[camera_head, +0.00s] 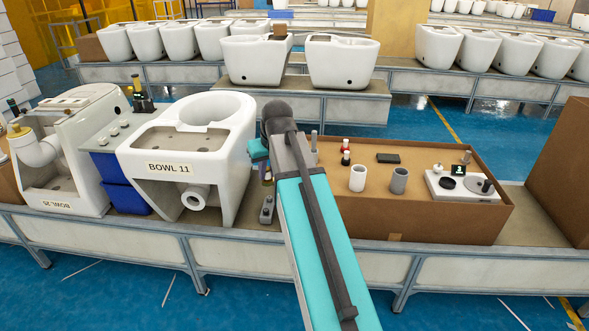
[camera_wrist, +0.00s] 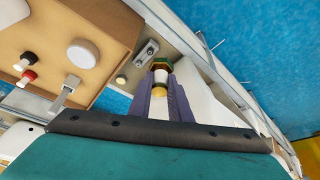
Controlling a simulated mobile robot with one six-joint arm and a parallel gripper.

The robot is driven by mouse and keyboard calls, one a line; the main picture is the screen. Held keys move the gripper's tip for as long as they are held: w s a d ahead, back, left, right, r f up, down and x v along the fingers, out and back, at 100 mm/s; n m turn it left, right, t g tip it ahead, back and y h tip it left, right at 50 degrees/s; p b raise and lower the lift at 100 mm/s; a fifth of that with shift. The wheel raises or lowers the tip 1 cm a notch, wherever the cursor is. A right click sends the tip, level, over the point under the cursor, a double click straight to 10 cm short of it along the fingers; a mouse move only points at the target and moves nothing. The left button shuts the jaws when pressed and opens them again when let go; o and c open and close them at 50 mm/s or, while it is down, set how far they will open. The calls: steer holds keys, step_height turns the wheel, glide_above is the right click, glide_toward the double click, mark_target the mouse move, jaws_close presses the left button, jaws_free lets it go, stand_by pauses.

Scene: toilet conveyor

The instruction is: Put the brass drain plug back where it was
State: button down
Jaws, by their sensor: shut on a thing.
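In the wrist view my gripper (camera_wrist: 160,84) has its two purple fingers shut on a short plug (camera_wrist: 160,66), which I take as the brass drain plug. It has a dark green and brass end, a brass band and a pale middle. The fingers cover part of its sides. In the head view my gripper (camera_head: 267,176) is low between the white toilet BOWL 11 (camera_head: 229,147) and the brown box, mostly behind my arm. The plug cannot be made out clearly there. It appears held above the conveyor edge.
A grey slotted block (camera_head: 267,209) lies on the conveyor below my gripper; it also shows in the wrist view (camera_wrist: 146,52), with a small brass disc (camera_wrist: 121,79) near it. The brown box (camera_head: 440,223) bears cylinders, bottles and a white tray (camera_head: 447,186). BOWL 25 (camera_head: 75,185) stands left.

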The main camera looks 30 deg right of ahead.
steer(key=a+r, duration=0.2)
steer(key=a, duration=1.5)
steer(key=shift+n, duration=0.3)
